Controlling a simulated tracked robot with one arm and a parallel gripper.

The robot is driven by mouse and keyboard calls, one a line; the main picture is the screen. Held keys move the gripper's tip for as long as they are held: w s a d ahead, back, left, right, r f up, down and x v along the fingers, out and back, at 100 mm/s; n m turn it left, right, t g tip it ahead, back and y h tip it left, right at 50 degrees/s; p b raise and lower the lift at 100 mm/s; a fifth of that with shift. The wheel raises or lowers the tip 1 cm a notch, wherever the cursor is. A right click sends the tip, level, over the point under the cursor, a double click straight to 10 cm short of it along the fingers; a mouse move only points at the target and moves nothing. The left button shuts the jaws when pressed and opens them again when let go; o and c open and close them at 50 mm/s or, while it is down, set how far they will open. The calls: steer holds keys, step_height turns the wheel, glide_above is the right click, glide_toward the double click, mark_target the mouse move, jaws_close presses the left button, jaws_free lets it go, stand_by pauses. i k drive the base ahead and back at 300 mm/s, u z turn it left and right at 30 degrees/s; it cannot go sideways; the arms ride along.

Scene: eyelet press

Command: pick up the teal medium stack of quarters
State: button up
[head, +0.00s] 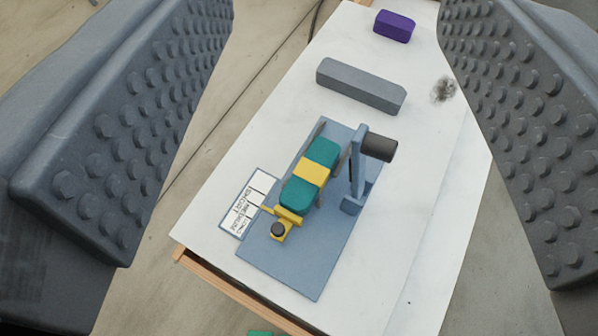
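A stack of teal and yellow blocks (297,197) lies on a blue press fixture (300,268) in the middle of the head view. It has a teal block at each end and a yellow band between them. Grey plates flank it, and a yellow piece with a dark round knob (278,230) sits at its near end. My gripper (337,130) is wide open, with one studded grey finger at each side of the picture. The stack is between the fingers in the picture, and neither finger touches it.
A white card (243,205) marked short, medium and long lies left of the fixture. A dark cylinder (379,147) on a blue upright stands at right. Behind are a grey bar (361,88) and a purple block (394,26). A teal piece (260,333) shows at the bottom edge.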

mark_target(309, 178)
steer(key=z, duration=0.3)
steer(key=k, duration=1.2)
steer(key=u, duration=0.6)
steer(key=i, duration=1.05)
